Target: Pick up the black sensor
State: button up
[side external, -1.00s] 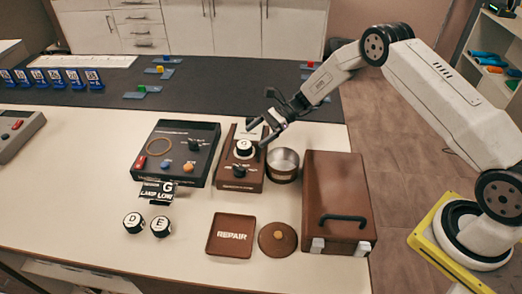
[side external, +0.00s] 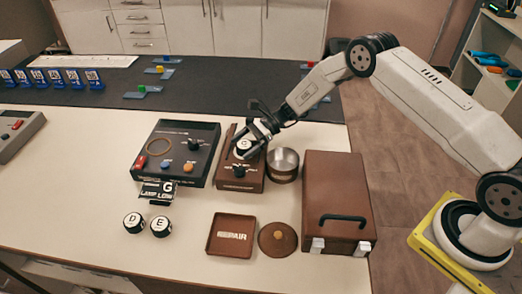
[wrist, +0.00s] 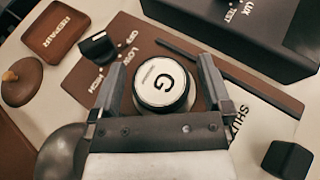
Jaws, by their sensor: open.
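A round black sensor with a white top marked G (side external: 243,143) sits on a brown unit (side external: 252,184). In the wrist view the sensor (wrist: 160,83) lies between the fingers of my gripper (wrist: 162,75), one finger on each side. My gripper (side external: 249,146) is open, low over the brown unit and around the sensor. I cannot tell whether either finger touches it. Two more black sensors with white tops, D (side external: 133,222) and E (side external: 161,226), stand on the table at the front left.
A black meter box (side external: 178,146) stands left of the brown unit, with a G LAMP LOW sign (side external: 158,190) before it. Close on the right are a metal pot (side external: 283,164) and a brown case (side external: 338,190). A REPAIR tray (side external: 217,246) and round lid (side external: 277,239) lie in front.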

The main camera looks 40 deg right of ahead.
dwell(0.3)
jog(key=c, duration=1.3)
jog(key=shift+o, duration=0.2)
jog(key=shift+r, duration=0.15)
jog(key=shift+r, duration=0.75)
jog(key=s+d+r, duration=0.2)
jog(key=s+r, duration=0.9)
jog(key=s, duration=0.2)
jog(key=shift+s+r, duration=0.15)
jog(key=shift+s, duration=0.25)
jog(key=shift+d, duration=0.15)
